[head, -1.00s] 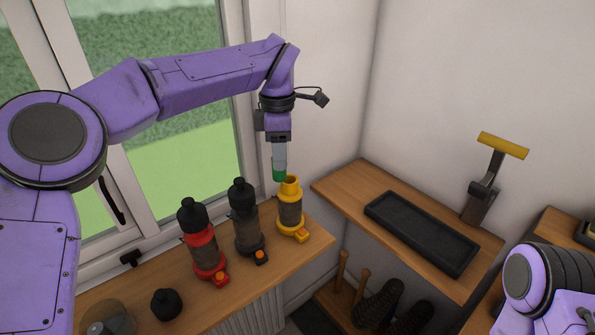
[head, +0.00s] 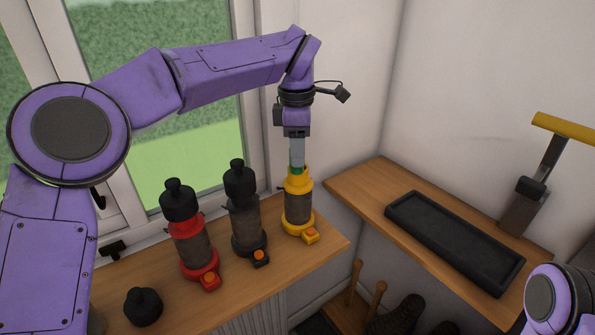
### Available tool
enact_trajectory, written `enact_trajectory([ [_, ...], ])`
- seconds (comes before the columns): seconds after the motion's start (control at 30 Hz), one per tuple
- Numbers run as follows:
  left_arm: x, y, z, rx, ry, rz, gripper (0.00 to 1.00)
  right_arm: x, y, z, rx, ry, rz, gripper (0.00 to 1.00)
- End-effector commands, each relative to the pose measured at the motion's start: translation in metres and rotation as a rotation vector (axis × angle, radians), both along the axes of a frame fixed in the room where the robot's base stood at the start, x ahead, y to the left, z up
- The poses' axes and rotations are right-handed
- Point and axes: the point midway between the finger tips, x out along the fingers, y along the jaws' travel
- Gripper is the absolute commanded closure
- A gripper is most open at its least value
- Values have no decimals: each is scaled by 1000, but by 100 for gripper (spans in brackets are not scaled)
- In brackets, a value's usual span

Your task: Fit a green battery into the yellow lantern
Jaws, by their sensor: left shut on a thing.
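The yellow lantern (head: 299,204) stands upright on the wooden sill at the right end of a row of lanterns, with its top open. My left gripper (head: 297,150) points straight down above it and is shut on the green battery (head: 297,170). The battery's lower part is inside the lantern's mouth, and only a thin green band shows above the rim. How deep it sits is hidden. A loose black cap (head: 143,306) sits on the sill at the front left. Of my right arm only a purple part shows at the lower right; its gripper is out of view.
A black lantern (head: 246,220) and a red lantern (head: 194,245), both capped, stand left of the yellow one. A wooden bench (head: 370,190) with an empty black tray (head: 450,240) is to the right. Boots stand below.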

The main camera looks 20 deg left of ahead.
Motion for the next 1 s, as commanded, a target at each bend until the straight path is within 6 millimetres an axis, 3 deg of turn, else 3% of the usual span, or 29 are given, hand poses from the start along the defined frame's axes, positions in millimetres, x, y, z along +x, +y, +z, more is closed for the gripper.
enact_trajectory([
  [0.03, 0, 1, -22, 13, 28, -4, 100, 0, 0, -8, 0, 0, 0, 0],
  [0.17, 1, 1, -20, 14, 31, -5, 100, 0, 0, -4, -1, -1, 0, 0],
  [0.2, 1, 1, -21, 15, 31, -5, 59, 0, 0, -4, -1, -1, 0, 0],
  [0.27, 1, 1, -21, 15, 31, -5, 40, 0, 0, -4, 0, 0, 0, 0],
  [0.67, 1, 1, -14, 11, 26, -3, 40, 0, 0, -3, 0, 0, 0, 0],
  [0.77, 1, 1, 0, 10, 24, -2, 40, 0, 0, 0, 0, 0, 0, 0],
  [1.0, 1, 0, 65, 11, 24, -1, 40, 0, 0, 19, 0, 0, 0, 0],
])
